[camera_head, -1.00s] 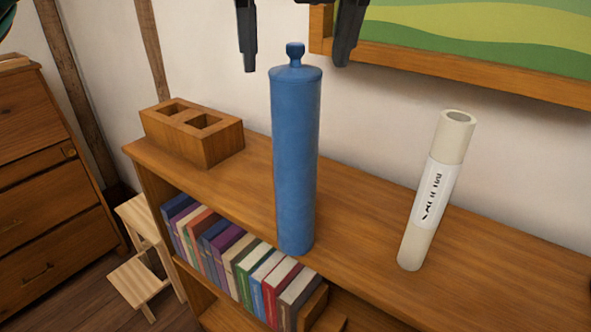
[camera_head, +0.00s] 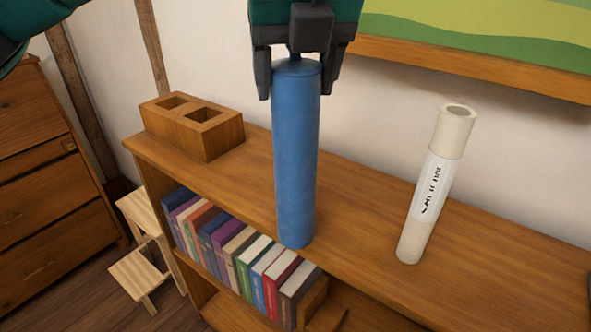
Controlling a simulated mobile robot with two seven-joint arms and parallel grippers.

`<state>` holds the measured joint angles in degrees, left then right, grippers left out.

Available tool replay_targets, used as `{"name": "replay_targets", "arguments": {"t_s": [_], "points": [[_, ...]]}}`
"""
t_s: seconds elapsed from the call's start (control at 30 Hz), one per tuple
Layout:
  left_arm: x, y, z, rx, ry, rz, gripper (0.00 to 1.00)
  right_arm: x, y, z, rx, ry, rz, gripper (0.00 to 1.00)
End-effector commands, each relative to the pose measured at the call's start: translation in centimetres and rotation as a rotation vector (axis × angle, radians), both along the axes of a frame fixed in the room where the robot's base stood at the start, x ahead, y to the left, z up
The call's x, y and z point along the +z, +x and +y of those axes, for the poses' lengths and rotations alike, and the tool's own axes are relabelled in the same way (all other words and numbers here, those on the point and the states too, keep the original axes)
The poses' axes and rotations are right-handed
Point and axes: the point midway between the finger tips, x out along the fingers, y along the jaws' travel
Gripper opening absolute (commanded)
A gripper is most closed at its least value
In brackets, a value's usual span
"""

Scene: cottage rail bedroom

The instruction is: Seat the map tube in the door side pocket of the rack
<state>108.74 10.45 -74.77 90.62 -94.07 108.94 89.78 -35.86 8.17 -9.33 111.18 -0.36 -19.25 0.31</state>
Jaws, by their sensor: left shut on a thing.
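The map tube, a tall blue cylinder (camera_head: 295,160), stands upright at the front edge of the shelf top. My left gripper (camera_head: 298,92) comes down over it from above and is shut on its top knob, which the gripper hides. Its fingers reach down on both sides of the tube's top. The rack, a wooden block (camera_head: 205,143) with two square pockets side by side, sits at the shelf's left end, left of the tube. Both pockets look empty. I cannot tell which pocket is on the door side. My right gripper is not in view.
A cream tube with a white label (camera_head: 437,185) stands on the shelf top (camera_head: 360,225) to the right, leaning in the picture. Books (camera_head: 245,262) fill the shelf below. A framed picture (camera_head: 480,65) hangs behind. A dresser (camera_head: 35,170) and step stool (camera_head: 140,255) are left.

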Motion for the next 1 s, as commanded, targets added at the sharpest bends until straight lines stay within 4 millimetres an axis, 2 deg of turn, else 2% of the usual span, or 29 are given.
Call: {"name": "replay_targets", "arguments": {"t_s": [0.07, 0.53, 1.0], "points": [[0.02, -0.01, -0.01, 0.000, 0.000, 0.000, 0.44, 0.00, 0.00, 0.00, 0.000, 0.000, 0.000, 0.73], [0.02, -0.02, -0.02, 0.000, 0.000, 0.000, 0.00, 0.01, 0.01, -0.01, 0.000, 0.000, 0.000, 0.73], [0.39, 0.01, -0.03, 0.001, -0.001, -0.002, 0.00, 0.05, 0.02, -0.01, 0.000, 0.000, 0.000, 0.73]]}}
